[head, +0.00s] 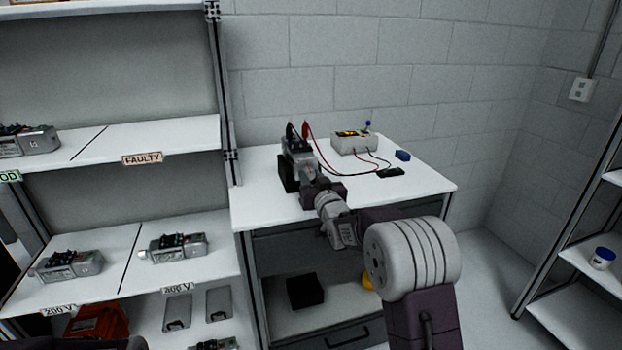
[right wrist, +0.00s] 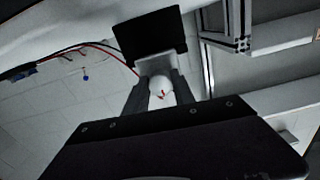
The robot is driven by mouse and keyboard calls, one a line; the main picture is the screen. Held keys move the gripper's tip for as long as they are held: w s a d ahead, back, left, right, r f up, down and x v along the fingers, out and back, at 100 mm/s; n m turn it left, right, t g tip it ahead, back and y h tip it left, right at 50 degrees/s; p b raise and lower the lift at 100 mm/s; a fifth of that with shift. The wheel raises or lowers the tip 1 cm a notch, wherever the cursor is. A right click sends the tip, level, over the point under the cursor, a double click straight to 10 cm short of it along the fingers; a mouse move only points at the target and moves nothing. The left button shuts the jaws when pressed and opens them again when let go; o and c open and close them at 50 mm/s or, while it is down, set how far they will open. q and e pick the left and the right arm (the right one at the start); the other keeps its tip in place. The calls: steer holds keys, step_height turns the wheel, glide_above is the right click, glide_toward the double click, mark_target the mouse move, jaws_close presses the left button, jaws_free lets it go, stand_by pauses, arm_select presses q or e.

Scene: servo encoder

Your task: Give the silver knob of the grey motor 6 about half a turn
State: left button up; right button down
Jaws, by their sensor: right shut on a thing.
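The grey motor (head: 297,148) sits in a black holder (head: 287,175) on the white table, with a black clip and a red clip on its top. I cannot read its number. My right gripper (head: 312,184) is at the motor's near end. In the right wrist view its two fingers (right wrist: 160,97) are shut on the silver knob (right wrist: 161,84), which looks pale and round with a small red mark. The knob is hidden in the head view behind my gripper and wrist.
A test box (head: 354,142) with a lit display stands behind on the table (head: 418,182), wired by red and black leads. A blue item (head: 403,155) and a black item (head: 390,172) lie near it. Shelves at left hold other grey motors (head: 178,247).

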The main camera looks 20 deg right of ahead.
steer(key=n+b, duration=0.3)
steer(key=n, duration=0.2)
steer(key=shift+f+b, duration=0.15)
steer(key=shift+b, duration=0.25)
steer(key=n+b, duration=0.3)
steer(key=n, duration=0.2)
steer(key=n+b, duration=0.4)
steer(key=n, duration=0.1)
steer(key=shift+d+b, duration=0.1)
steer(key=shift+b, duration=0.2)
steer(key=shift+r+n+b, duration=0.2)
steer(key=shift+n+b, duration=1.1)
steer(key=shift+n, duration=0.7)
steer(key=c, duration=1.1)
jaws_free()
steer(key=shift+o, duration=0.2)
